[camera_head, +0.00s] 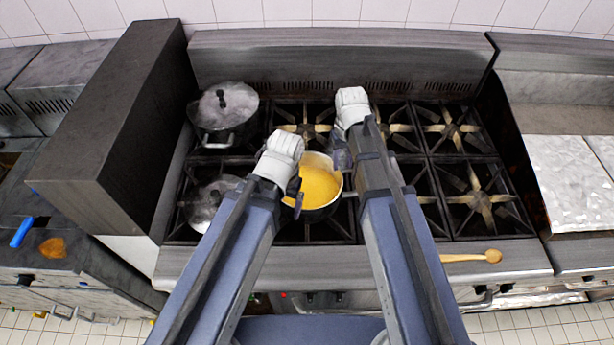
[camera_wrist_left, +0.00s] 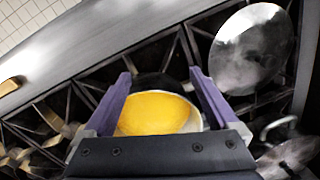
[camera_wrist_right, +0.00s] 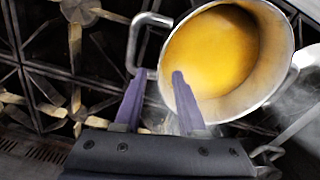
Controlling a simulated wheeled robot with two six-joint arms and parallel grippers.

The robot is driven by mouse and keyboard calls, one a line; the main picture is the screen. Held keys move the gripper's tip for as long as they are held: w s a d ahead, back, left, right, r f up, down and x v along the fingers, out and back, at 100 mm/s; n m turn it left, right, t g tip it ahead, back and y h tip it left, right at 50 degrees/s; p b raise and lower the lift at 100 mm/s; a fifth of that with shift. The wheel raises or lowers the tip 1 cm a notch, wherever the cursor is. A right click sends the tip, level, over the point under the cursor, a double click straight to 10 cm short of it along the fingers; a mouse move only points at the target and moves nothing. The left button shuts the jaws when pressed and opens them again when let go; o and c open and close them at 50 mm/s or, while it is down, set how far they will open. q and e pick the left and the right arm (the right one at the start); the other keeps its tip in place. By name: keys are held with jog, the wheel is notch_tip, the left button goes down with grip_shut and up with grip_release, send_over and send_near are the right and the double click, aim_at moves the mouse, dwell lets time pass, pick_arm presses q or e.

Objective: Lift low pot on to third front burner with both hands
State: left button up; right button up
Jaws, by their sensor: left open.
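The low pot (camera_head: 318,187), a metal pot with yellow contents, stands on the front of the stove, partly hidden by my arms. My left gripper (camera_head: 294,190) is at the pot's left side. In the left wrist view its two fingers (camera_wrist_left: 163,88) are apart, with the yellow contents (camera_wrist_left: 157,112) showing between them. My right gripper (camera_head: 341,158) is at the pot's upper right. In the right wrist view its fingers (camera_wrist_right: 158,85) are apart, close to a loop handle (camera_wrist_right: 134,42) of the pot. I cannot tell whether either gripper touches the pot.
A lidded pot (camera_head: 224,112) stands at the back left, and another lidded pot (camera_head: 209,203) at the front left. Bare burner grates lie to the right, including a front one (camera_head: 478,198). A wooden spoon (camera_head: 472,257) lies on the front ledge. A dark partition (camera_head: 130,130) bounds the left.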

aim_at(340, 172)
jog(key=shift+w, duration=0.5)
jog(key=shift+s+f+b, duration=0.15)
jog(key=shift+f+b, duration=0.35)
jog(key=shift+b, duration=0.05)
jog(key=shift+f+b, duration=0.85)
jog(key=shift+f, duration=0.05)
pick_arm(q)
jog(key=f, duration=0.2)
jog(key=shift+w+f, duration=0.3)
jog(key=shift+w, duration=0.1)
pick_arm(e)
jog(key=shift+r, duration=0.1)
pick_arm(q)
jog(key=shift+f, duration=0.1)
pick_arm(e)
notch_tip(340, 172, down, 5)
jog(key=b, duration=0.5)
jog(key=shift+a, duration=0.15)
pick_arm(q)
notch_tip(340, 172, down, 5)
jog(key=shift+r, duration=0.1)
pick_arm(e)
grip_shut()
